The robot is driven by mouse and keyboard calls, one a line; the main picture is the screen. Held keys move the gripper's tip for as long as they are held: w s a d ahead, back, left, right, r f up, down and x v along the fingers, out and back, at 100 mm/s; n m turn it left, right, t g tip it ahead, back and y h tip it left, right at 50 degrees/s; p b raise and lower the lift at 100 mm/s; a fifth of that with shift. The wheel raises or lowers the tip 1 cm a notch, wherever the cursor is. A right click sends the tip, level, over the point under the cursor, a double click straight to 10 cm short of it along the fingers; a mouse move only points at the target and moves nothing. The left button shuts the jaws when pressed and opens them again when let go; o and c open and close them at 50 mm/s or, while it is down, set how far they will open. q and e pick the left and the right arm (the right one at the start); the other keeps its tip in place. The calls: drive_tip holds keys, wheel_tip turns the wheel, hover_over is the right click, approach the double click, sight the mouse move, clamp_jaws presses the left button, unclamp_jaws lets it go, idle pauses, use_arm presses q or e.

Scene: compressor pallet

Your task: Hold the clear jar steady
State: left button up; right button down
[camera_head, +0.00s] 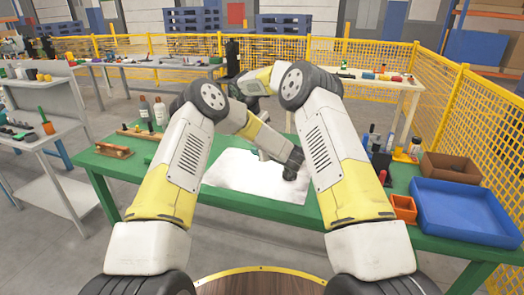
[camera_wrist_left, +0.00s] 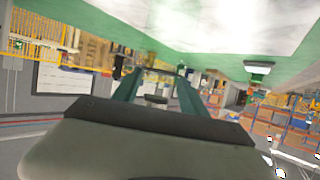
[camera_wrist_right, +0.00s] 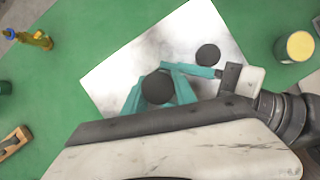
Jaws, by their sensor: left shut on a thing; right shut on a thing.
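A dark round top (camera_wrist_right: 158,87) sits between the teal fingers of my right gripper (camera_wrist_right: 157,95) over the white mat (camera_wrist_right: 140,60); I cannot tell whether it is the clear jar's lid. My right gripper is shut on it. My left gripper (camera_wrist_left: 158,80) comes in from the right in the right wrist view, its teal finger beside the same round thing. Its fingers close around a small greyish thing (camera_wrist_left: 155,100) in the left wrist view. The jar's clear wall is not distinguishable. In the head view my arms cross over the mat and hide most of the grippers.
A dark disc (camera_wrist_right: 208,55) lies on the mat near my left gripper. A yellow-topped container (camera_wrist_right: 298,46) stands on the green table. Bottles (camera_head: 145,112) and a wooden holder (camera_head: 112,150) are at left; an orange bin (camera_head: 403,208) and blue tray (camera_head: 465,212) are at right.

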use_arm(q)
drive_tip(key=shift+f, duration=0.15)
use_arm(e)
drive_tip(key=shift+f, duration=0.6)
use_arm(q)
drive_tip(key=shift+s, duration=0.1)
use_arm(e)
drive_tip(key=c, duration=0.9)
unclamp_jaws()
drive_tip(key=v, duration=1.2)
use_arm(q)
drive_tip(key=o, duration=1.6)
